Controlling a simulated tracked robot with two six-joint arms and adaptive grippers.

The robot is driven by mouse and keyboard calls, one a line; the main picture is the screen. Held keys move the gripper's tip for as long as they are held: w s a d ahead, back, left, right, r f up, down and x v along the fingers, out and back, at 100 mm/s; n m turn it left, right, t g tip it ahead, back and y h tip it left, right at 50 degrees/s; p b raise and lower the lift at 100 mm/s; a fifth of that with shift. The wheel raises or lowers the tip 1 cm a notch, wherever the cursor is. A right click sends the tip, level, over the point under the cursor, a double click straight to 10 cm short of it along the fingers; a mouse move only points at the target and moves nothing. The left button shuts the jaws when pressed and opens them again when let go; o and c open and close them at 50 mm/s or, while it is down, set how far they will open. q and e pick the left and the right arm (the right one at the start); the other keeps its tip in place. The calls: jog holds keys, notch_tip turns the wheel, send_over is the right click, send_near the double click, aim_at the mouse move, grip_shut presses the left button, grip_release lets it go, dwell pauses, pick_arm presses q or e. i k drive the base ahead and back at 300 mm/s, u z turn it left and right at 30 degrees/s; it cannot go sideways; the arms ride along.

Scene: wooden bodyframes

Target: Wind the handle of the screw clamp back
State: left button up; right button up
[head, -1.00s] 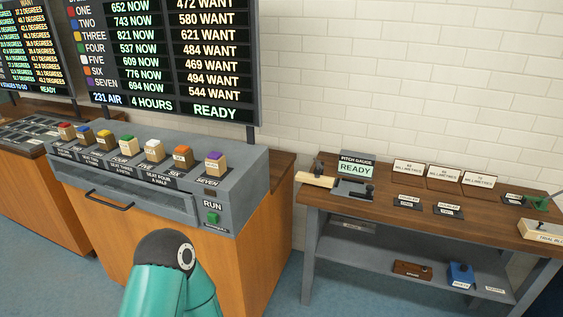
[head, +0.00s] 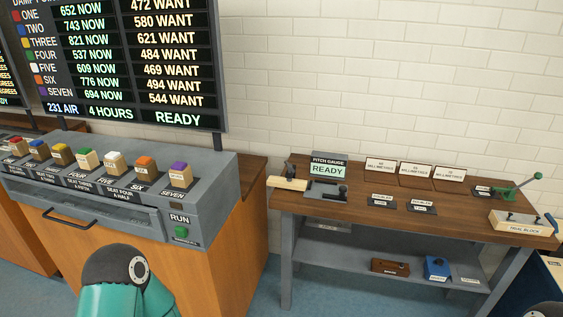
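A wooden trial block (head: 522,223) sits at the right end of the wooden-topped bench. A small blue part (head: 551,222) shows at its right side; it may belong to the screw clamp, but I cannot tell. A green lever tool (head: 514,190) stands behind the block. No clamp handle can be made out clearly.
A pitch gauge (head: 329,173) and white millimetre signs stand along the back of the bench (head: 389,204). A blue box (head: 436,267) and a brown block (head: 391,267) lie on its lower shelf. A grey console (head: 205,210) with coloured knobs stands left.

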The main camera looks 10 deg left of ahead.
aim_at(290, 167)
jog(key=i, duration=0.85)
